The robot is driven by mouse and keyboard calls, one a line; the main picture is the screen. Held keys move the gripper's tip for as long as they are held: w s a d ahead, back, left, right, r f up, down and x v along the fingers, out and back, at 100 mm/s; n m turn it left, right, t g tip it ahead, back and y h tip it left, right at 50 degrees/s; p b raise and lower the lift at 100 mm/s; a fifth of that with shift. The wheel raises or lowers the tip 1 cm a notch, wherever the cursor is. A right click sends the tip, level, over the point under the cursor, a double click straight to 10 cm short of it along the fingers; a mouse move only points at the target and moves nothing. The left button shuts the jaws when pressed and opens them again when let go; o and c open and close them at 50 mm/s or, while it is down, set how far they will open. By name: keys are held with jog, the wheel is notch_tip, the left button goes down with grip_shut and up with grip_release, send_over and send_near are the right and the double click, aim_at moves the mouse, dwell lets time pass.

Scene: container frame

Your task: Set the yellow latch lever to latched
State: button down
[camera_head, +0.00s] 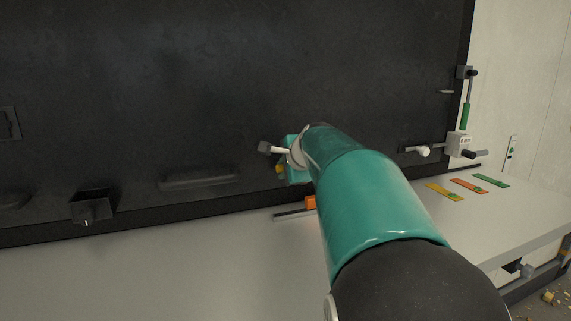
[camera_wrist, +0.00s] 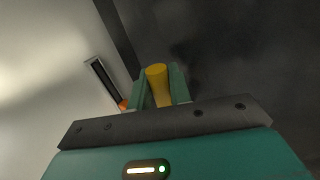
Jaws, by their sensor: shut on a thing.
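The yellow latch lever (camera_wrist: 156,80) shows in the wrist view as a short yellow bar between the two green fingers of my gripper (camera_wrist: 160,85). The fingers are shut on it. In the head view a small bit of the yellow lever (camera_head: 279,168) shows beside my gripper (camera_head: 288,172), close to the dark panel; my teal arm hides the rest. The lever's base and any latch marks are hidden, so I cannot tell its setting.
A slotted rail with an orange slider (camera_head: 310,203) lies on the pale bench just below my gripper. A dark knob (camera_head: 91,205) stands at the left. Yellow, orange and green strips (camera_head: 468,186) lie at the right, near a white valve block (camera_head: 459,144) and green-handled rod (camera_head: 465,116).

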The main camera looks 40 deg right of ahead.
jog(key=shift+f+n, duration=0.25)
jog(key=shift+n, duration=0.05)
jog(key=shift+f+h, duration=0.15)
jog(key=shift+h, duration=0.15)
jog(key=c, duration=1.3)
grip_release()
jog(key=shift+c, duration=0.2)
jog(key=v, duration=1.4)
jog(key=shift+w, duration=0.1)
